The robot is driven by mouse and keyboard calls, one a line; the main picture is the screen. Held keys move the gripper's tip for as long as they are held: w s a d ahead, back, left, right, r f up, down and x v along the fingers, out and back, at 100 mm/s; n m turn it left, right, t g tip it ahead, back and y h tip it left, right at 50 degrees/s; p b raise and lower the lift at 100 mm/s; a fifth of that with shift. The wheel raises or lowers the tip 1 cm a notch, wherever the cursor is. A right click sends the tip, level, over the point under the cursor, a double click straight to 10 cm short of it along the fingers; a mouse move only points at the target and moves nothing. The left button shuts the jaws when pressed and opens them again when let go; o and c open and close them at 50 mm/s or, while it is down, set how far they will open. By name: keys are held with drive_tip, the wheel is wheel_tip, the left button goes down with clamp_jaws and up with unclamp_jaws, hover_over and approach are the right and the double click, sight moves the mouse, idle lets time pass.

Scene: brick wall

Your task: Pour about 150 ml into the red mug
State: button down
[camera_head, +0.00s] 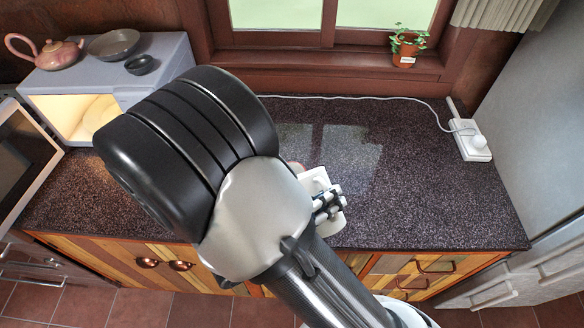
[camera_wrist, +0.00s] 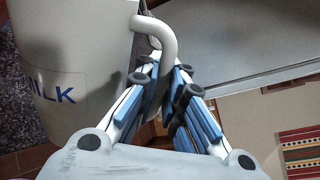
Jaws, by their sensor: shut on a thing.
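A white jug (camera_wrist: 75,65) with blue lettering ending in "ILK" fills the left of the wrist view. Its curved handle (camera_wrist: 160,32) runs between the fingers of my gripper (camera_wrist: 170,78), which is shut on it. In the head view my gripper (camera_head: 328,204) is over the front middle of the counter, with white surfaces around it; my arm hides most of the jug there. I cannot tell how far the jug is tilted or see what is inside. No red mug can be made out; a small pinkish sliver (camera_head: 297,167) shows beside my arm, too little to identify.
The dark speckled counter (camera_head: 420,190) is clear on the right. A white cable runs along its back to a socket block (camera_head: 472,141). At left, a microwave-like box (camera_head: 62,82) carries a pink teapot (camera_head: 54,54) and bowls (camera_head: 114,43). A potted plant (camera_head: 405,48) stands on the sill.

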sight(325, 177)
drive_tip(key=shift+w+a+r+n+g+p, duration=0.2)
drive_tip(key=shift+w+r+n+p, duration=0.2)
drive_tip(key=shift+r+p, duration=0.35)
drive_tip(key=shift+w+a+r+n+g+p, duration=0.1)
drive_tip(key=shift+w+a+r+n+p, duration=0.15)
drive_tip(key=shift+r+n+p, duration=0.45)
idle(0.5)
drive_tip(key=shift+w+a+r+n+p, duration=0.25)
drive_tip(key=shift+w+r+p, duration=0.15)
drive_tip(key=shift+p, duration=0.25)
drive_tip(key=shift+w+a+r+n+p, duration=0.15)
drive_tip(key=shift+w+r+n+p, duration=0.1)
drive_tip(key=shift+w+p, duration=0.3)
idle(1.6)
drive_tip(key=s+f+m+b, duration=0.1)
drive_tip(key=f+b, duration=0.1)
drive_tip(key=s+d+f+m+b, duration=0.1)
drive_tip(key=b, duration=0.1)
drive_tip(key=shift+s+d+f+b, duration=0.2)
drive_tip(key=shift+s+f+b, duration=0.05)
drive_tip(key=shift+f+b, duration=0.15)
drive_tip(key=shift+s+m, duration=0.15)
drive_tip(key=shift+m, duration=0.15)
drive_tip(key=shift+r, duration=0.1)
drive_tip(key=shift+s+d+f+m+t+b, duration=0.2)
drive_tip(key=shift+f+m+t+b, duration=0.2)
drive_tip(key=shift+f+b, duration=0.3)
drive_tip(key=shift+s+d+f+m+b, duration=0.15)
drive_tip(key=shift+s+f+m+b, duration=0.3)
drive_tip(key=shift+b, duration=0.5)
